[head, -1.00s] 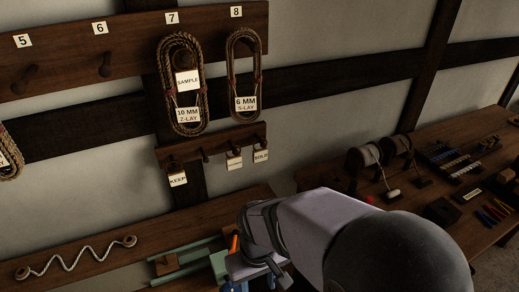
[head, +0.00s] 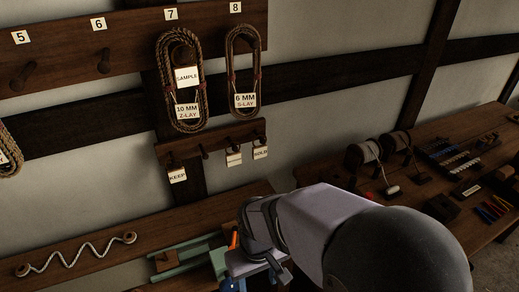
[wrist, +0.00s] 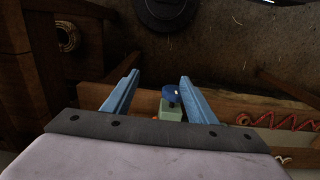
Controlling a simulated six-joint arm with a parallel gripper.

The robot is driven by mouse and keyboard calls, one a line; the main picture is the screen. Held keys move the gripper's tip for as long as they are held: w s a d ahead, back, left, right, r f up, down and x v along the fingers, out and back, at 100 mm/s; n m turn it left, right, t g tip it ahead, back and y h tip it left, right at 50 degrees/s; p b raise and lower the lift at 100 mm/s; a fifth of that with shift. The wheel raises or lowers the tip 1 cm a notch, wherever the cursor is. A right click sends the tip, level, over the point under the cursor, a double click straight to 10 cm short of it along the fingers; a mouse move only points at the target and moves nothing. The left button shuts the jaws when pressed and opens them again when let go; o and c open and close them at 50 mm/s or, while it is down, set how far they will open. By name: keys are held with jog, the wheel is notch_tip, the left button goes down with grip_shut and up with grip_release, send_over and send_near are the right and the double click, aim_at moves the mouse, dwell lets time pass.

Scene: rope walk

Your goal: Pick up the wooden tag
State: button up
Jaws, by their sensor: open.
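Pale labelled tags hang from a small peg rail (head: 220,139) on the wall: a KEEP tag (head: 177,175), a middle tag (head: 234,160) too small to read, and a SOLD tag (head: 261,153). A SAMPLE tag (head: 187,77) hangs in front of the coil under number 7. I cannot tell which of these is wooden. My gripper (wrist: 160,76) is open, with nothing between its two blue fingers in the wrist view. In the head view it is low at the bottom edge, below the tags and mostly hidden by my arm. No tag shows in the wrist view.
Below the rail, a bench board (head: 75,256) carries a wavy white rope. Green fixtures (head: 190,252) stand beside my gripper. A blue knob (wrist: 171,94) on a green block shows beyond the fingers. Spools (head: 362,155) and small tools cover the right table. Rope coils (head: 243,70) hang above.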

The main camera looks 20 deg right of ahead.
jog(key=shift+o, duration=0.7)
